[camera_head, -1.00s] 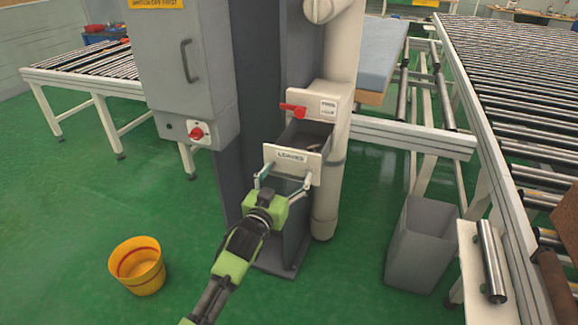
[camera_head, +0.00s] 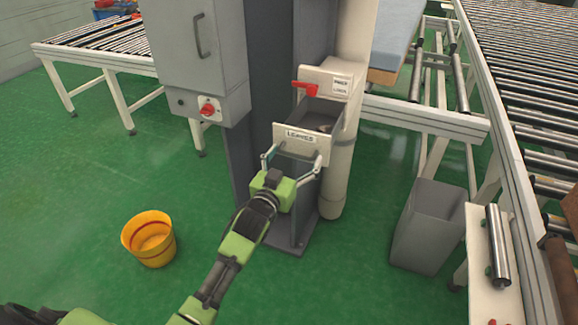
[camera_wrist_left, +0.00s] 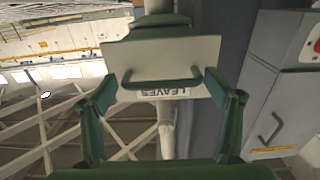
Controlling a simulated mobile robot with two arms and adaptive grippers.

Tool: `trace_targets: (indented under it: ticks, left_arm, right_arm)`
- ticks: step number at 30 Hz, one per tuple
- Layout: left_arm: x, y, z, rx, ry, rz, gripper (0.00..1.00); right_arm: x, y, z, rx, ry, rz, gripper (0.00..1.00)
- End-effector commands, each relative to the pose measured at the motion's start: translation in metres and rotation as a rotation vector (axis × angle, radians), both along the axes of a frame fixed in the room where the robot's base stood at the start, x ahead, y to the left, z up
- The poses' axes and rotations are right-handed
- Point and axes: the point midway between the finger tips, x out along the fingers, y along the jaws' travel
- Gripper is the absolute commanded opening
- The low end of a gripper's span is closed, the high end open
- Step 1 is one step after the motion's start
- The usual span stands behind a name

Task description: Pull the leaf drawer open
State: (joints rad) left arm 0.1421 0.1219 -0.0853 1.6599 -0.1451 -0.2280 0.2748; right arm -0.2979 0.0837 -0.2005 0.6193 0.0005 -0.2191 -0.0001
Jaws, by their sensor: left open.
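The leaf drawer (camera_head: 291,135), with a pale front marked LEAVES, stands pulled out from the grey column below a red-handled box. Its open top shows a dark inside. In the left wrist view the drawer front (camera_wrist_left: 192,50) appears upside down, with a dark bar handle (camera_wrist_left: 162,84) across it. My left gripper (camera_head: 293,160) is open just in front of the drawer's lower part, one finger near each side. In the left wrist view its green fingers (camera_wrist_left: 160,90) flank the handle with gaps on both sides. The right gripper is not in view.
A yellow bucket (camera_head: 149,239) stands on the green floor at left. A grey bin (camera_head: 425,228) stands at right beside the roller conveyor (camera_head: 530,70). A grey cabinet (camera_head: 225,60) with a red switch is left of the drawer. The floor between bucket and column is clear.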

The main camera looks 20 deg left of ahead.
Motion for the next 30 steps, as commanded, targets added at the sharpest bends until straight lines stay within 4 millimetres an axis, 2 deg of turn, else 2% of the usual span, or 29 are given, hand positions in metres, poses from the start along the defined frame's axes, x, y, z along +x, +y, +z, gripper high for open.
trace_targets:
  ticks: [12, 15, 21, 30]
  left_arm:
    - [-0.082, 0.002, -0.001, -0.001, 0.003, -0.001, 0.83]
    - [-0.097, 0.002, -0.002, -0.001, 0.003, -0.001, 0.83]
    - [-0.112, 0.003, 0.000, -0.001, 0.001, -0.001, 0.83]
    - [-0.113, 0.003, 0.000, -0.001, 0.000, -0.001, 0.83]
  right_arm:
    - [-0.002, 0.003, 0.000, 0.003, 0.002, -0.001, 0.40]
    - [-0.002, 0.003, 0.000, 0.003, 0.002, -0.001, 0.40]
    - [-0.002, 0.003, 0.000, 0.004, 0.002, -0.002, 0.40]
    - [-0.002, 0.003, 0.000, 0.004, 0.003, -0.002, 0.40]
